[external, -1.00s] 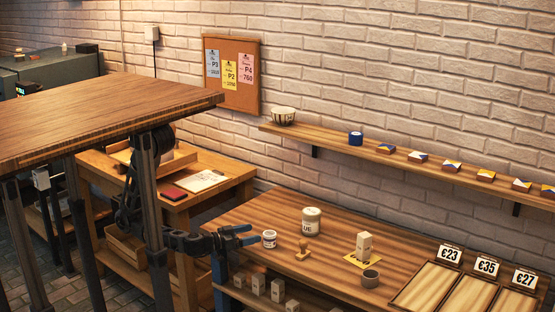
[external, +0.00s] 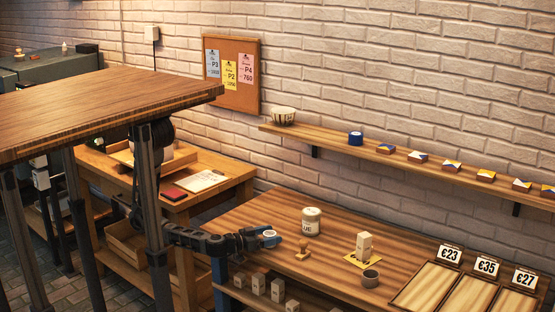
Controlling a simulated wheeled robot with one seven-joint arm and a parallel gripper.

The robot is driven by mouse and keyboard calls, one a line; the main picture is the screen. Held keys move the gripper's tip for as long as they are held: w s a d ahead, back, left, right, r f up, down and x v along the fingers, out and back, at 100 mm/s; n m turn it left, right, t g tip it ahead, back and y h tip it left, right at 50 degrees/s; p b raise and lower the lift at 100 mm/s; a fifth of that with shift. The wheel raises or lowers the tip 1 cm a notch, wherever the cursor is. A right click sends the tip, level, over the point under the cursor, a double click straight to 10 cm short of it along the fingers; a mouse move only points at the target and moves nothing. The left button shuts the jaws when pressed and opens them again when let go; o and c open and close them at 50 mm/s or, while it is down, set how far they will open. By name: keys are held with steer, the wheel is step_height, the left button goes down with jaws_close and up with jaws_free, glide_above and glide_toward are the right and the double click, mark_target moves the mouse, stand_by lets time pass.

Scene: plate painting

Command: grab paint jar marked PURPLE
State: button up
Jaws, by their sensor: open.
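A small white jar (external: 268,234) stands at the left end of the wooden table in the external view. Its label is hidden now, and I cannot read whether it says PURPLE. My gripper (external: 267,239) is open at the jar, with its blue fingers on either side of it. I cannot tell whether the fingers touch it. A larger pale jar (external: 311,222) stands to the right, and its label shows letters ending in UE.
A wooden stamp (external: 303,250), a pale block (external: 364,244) on a yellow card and a small grey cup (external: 370,278) stand further right. Trays with price signs (external: 449,255) fill the right end. A high dark wooden table (external: 90,112) is in front at left.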

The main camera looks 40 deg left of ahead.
steer(key=c, duration=1.2)
steer(key=shift+o, duration=0.2)
